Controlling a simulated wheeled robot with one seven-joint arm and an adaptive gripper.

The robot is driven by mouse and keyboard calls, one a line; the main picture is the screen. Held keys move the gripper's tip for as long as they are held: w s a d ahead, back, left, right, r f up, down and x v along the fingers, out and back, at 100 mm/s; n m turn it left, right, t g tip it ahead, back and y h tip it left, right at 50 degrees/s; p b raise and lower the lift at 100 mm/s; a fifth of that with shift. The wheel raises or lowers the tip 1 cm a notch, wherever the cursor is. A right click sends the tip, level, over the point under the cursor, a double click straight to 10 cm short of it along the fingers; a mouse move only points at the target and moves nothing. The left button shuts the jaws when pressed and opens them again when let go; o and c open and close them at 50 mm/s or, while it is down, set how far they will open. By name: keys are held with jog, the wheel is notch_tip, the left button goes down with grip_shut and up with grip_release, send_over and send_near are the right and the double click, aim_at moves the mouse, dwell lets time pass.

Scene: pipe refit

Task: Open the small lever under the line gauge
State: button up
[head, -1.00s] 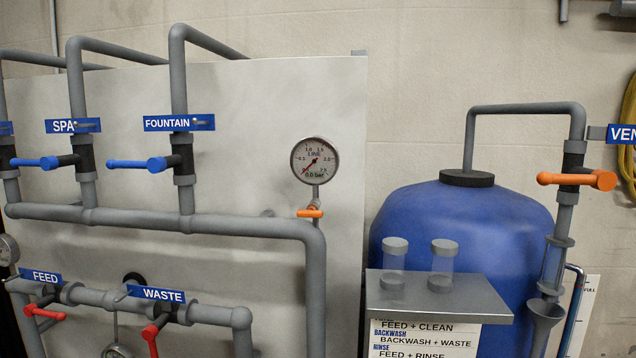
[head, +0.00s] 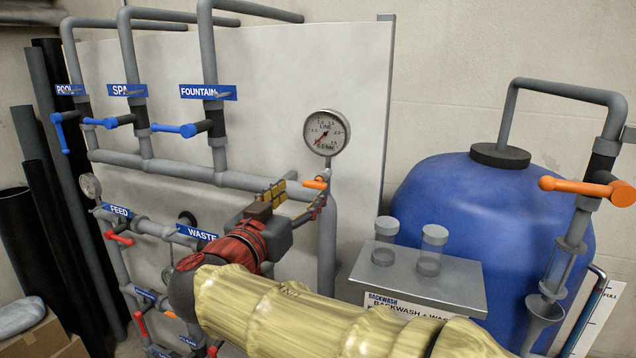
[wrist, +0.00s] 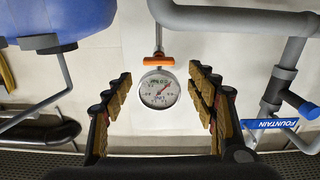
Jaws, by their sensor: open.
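The line gauge (head: 327,133) is a round white dial on the grey panel in the head view. Its small orange lever (head: 314,184) sits on the thin stem just under it, lying crosswise. My gripper (head: 297,198) is close to the lever, at its lower left in the head view. In the wrist view, which is upside down, the gauge (wrist: 159,90) and the orange lever (wrist: 159,61) show between the spread fingers of my gripper (wrist: 161,72). The lever is just beyond the fingertips. The jaws are open and hold nothing.
A grey horizontal pipe (head: 165,168) runs beside the lever and bends down behind my arm. Fountain (head: 188,130) and spa valves with blue handles are at left. The blue tank (head: 470,205) and a grey shelf (head: 415,278) with two clear jars stand at right.

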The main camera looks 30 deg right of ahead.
aim_at(313, 184)
jog(key=shift+m, duration=0.3)
jog(key=p+x, duration=0.2)
jog(key=x, duration=0.6)
jog(key=shift+s, duration=0.1)
jog(key=shift+c, duration=0.7)
jog(key=c, duration=1.1)
